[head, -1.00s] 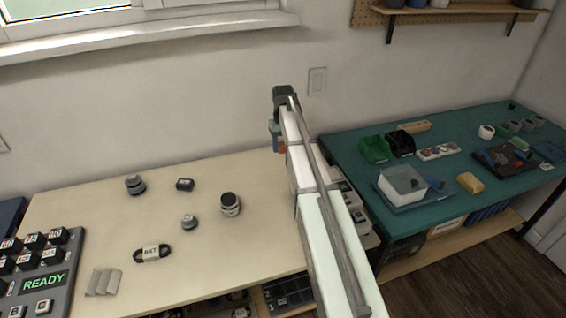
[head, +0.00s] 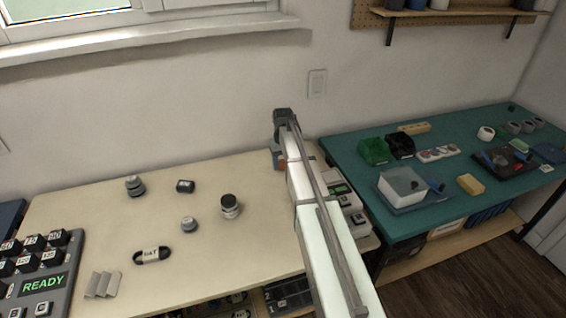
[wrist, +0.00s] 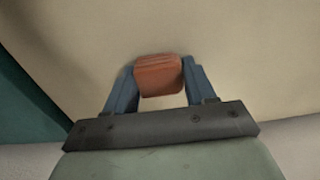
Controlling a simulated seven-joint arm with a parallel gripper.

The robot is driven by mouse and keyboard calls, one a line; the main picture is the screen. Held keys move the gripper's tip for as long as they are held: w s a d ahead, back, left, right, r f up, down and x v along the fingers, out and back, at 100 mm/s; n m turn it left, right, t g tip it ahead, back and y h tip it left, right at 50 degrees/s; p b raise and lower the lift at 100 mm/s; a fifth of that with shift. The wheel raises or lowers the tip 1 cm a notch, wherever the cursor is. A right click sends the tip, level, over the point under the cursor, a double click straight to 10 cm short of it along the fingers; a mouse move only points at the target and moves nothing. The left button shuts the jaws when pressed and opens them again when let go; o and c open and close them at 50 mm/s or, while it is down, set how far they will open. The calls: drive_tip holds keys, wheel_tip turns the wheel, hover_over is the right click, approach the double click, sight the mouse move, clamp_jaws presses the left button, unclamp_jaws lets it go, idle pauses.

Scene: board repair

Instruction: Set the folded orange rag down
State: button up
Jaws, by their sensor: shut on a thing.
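The folded orange rag (wrist: 158,78) is held between the two blue fingers of my gripper (wrist: 157,82) in the wrist view. The gripper is shut on it. In the head view the gripper (head: 279,157) is at the far right end of the beige table (head: 90,215), near the wall. Only a small orange patch of the rag (head: 282,164) shows there, beside my arm. The wrist view shows bare beige table top beyond the rag. I cannot tell whether the rag touches the table.
A dark jar with a pale band (head: 230,206) stands left of my arm. Grey knobs, a black block and a tied cable (head: 152,255) lie further left. The table between jar and gripper is clear. A teal bench (head: 345,155) with bins stands at the right.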

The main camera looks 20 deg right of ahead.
sight(283, 162)
drive_tip(key=o, duration=1)
drive_tip(key=shift+f, duration=0.1)
wheel_tip(283, 162, up, 12)
drive_tip(key=shift+r, duration=0.15)
